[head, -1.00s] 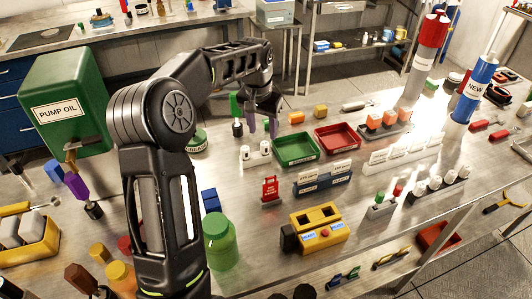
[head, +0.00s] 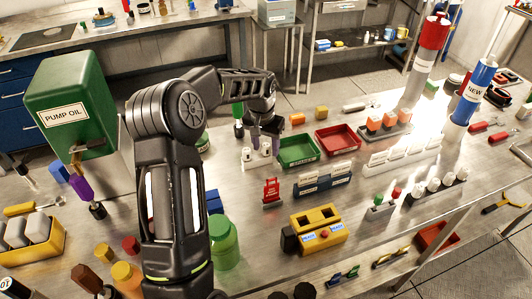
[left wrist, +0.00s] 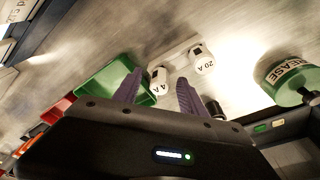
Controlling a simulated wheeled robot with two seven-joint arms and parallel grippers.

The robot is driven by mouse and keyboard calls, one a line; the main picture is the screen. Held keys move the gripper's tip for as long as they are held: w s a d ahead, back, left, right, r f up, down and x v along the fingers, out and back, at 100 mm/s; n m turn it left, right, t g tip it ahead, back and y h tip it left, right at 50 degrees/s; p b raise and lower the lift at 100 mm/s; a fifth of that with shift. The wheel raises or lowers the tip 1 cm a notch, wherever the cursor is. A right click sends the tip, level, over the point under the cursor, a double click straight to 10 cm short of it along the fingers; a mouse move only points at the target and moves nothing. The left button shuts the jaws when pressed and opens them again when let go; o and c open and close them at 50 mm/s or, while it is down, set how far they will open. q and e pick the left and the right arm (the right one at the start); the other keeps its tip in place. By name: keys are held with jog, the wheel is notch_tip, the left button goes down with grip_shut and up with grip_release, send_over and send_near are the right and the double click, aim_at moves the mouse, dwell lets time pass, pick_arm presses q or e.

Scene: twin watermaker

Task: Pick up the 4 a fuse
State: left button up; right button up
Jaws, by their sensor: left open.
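The 4 A fuse (left wrist: 160,80) is a small white cylinder with a dark end, labelled "4 A". In the left wrist view it stands between and just beyond the purple fingertips of my left gripper (left wrist: 155,92), which is open. The 20 A fuse (left wrist: 201,58) is a similar white piece beside it. In the head view my left gripper (head: 262,138) is low over the pair, and the 4 A fuse (head: 265,152) shows just under its fingers. Whether the fingers touch the fuse cannot be told. My right gripper is not in view.
A green tray (head: 298,162) sits close to the right of the fuses, with a red tray (head: 338,152) beyond it. A green grease tub (left wrist: 290,92) stands on the other side in the left wrist view. A red tag stand (head: 271,192) is in front.

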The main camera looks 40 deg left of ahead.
pick_arm(q)
jog(key=shift+f, duration=0.25)
dwell(0.4)
grip_shut()
dwell(0.4)
